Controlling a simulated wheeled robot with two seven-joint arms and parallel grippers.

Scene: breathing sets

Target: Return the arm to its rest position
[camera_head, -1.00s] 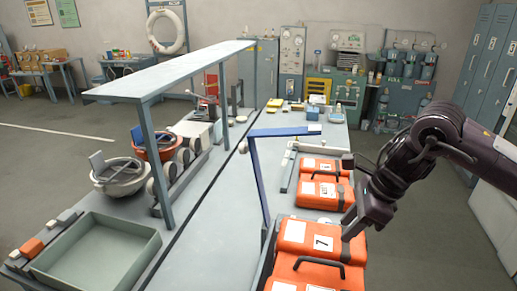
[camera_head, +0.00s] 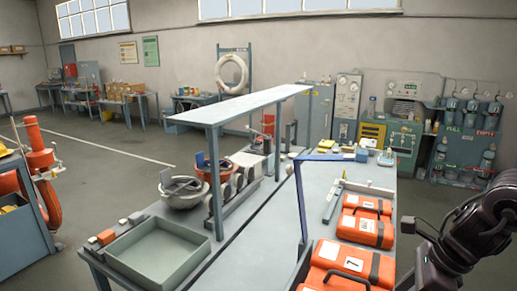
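My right arm shows at the lower right edge of the head view, dark and bent. Its gripper (camera_head: 408,280) is low at the bottom edge, right of the orange cases, and is partly cut off. I cannot tell whether its fingers are open or shut, and I see nothing held. My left arm and gripper are not in view. The near orange case (camera_head: 345,265) with a white label lies on the right side of the bench. Further orange cases (camera_head: 363,228) lie behind it.
The long bench (camera_head: 250,240) carries a raised shelf (camera_head: 245,103), an empty grey-green tray (camera_head: 165,248), bowls (camera_head: 183,190) and a blue angled frame (camera_head: 301,190). A cart with orange gear (camera_head: 42,160) stands at left. The floor on the left is open.

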